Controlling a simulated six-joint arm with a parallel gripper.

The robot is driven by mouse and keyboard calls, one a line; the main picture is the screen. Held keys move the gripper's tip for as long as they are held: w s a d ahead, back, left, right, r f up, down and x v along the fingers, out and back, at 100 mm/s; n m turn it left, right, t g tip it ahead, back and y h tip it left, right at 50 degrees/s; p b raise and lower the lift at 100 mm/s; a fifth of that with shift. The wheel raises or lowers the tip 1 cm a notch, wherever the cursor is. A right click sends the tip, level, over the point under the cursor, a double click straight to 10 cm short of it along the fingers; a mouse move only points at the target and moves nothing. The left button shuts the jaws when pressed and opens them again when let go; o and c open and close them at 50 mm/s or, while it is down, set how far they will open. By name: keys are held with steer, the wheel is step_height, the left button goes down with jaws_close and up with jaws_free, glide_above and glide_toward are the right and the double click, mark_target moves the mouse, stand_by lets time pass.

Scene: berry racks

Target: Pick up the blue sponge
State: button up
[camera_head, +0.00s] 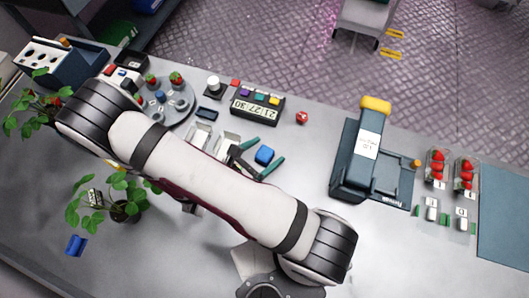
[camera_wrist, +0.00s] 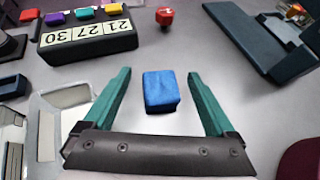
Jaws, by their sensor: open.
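The blue sponge (camera_wrist: 161,91) is a small blue block on the grey table, in the middle of the wrist view. My gripper (camera_wrist: 159,73) is open, with one green finger on each side of the sponge and a visible gap on both sides. In the head view the blue sponge (camera_head: 264,155) shows between the green fingers of my gripper (camera_head: 269,149). I cannot tell the exact height of the fingertips above the table.
White trays (camera_wrist: 62,112) lie close to the left finger. A dark press-like device (camera_head: 362,160) stands to the right. Another blue object (camera_head: 76,245) lies far left.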

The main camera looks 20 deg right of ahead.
jaws_close()
stand_by(0.4)
steer(key=shift+r, duration=0.15)
